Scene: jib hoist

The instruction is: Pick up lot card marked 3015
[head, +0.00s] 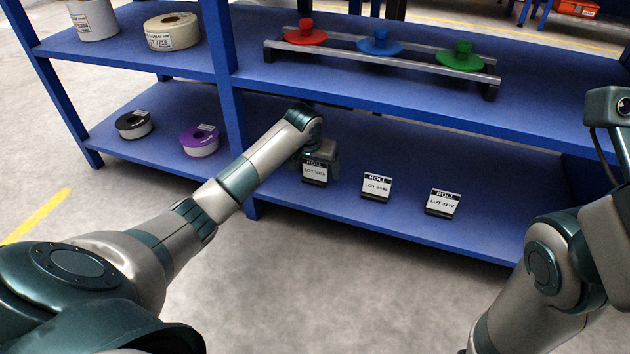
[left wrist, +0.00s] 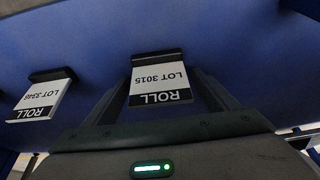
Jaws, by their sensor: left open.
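The lot card marked 3015 (head: 314,173) stands on the lower blue shelf, the leftmost of three white cards with black ROLL headers. My left gripper (head: 317,158) is right at this card, and the wrist hides part of its top. In the left wrist view the card (left wrist: 160,80) appears upside down between the two dark fingers of the open left gripper (left wrist: 159,82). I cannot tell whether either finger touches it. My right arm shows at the right of the head view, but its gripper fingers do not show.
A second lot card (head: 376,187) and a third lot card (head: 442,203) stand to the right. A black-and-white roll (head: 134,124) and a purple roll (head: 199,140) lie left of the blue post (head: 222,80). The upper shelf (head: 390,92) overhangs the cards. A rack (head: 380,52) holds coloured knobs above.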

